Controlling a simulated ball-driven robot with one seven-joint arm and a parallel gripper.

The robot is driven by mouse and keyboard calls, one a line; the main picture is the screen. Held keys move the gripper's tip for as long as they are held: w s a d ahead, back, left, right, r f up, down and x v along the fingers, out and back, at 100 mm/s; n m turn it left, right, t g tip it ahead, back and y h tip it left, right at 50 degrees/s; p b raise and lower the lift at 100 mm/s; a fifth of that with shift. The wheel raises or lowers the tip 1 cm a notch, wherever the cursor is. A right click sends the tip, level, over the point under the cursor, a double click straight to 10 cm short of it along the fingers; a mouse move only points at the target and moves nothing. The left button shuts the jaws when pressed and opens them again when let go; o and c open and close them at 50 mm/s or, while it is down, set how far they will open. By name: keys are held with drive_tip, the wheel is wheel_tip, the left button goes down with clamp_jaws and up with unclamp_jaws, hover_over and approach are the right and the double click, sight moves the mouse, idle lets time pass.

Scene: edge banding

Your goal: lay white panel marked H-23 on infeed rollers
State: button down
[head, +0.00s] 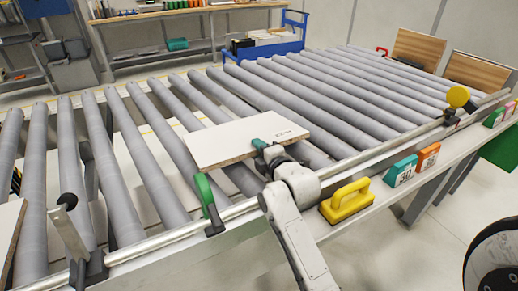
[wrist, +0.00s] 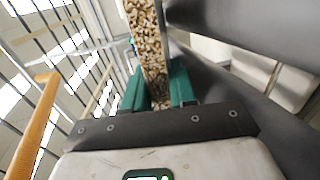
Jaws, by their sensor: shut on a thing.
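A white panel (head: 247,137) with a chipboard edge and a small dark marking, too small to read surely, is over the grey infeed rollers (head: 340,115) in the head view. My gripper (head: 264,147) is shut on its near edge. In the wrist view the chipboard edge of the panel (wrist: 147,45) is between the two green fingers of my gripper (wrist: 160,90). I cannot tell whether the panel's underside touches the rollers.
A green lever (head: 205,195) and a yellow handled tool (head: 346,200) are on the near rail side. Numbered teal and orange blocks (head: 403,170) stand on the right ledge. A blue cart (head: 270,45) is behind. Rollers to the right are clear.

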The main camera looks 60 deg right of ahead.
drive_tip(key=shift+r, duration=0.15)
drive_tip(key=c, duration=0.8)
unclamp_jaws()
drive_tip(key=shift+o, duration=0.6)
drive_tip(key=shift+f, duration=0.35)
drive_tip(key=o, duration=0.7)
drive_tip(key=shift+r, duration=0.2)
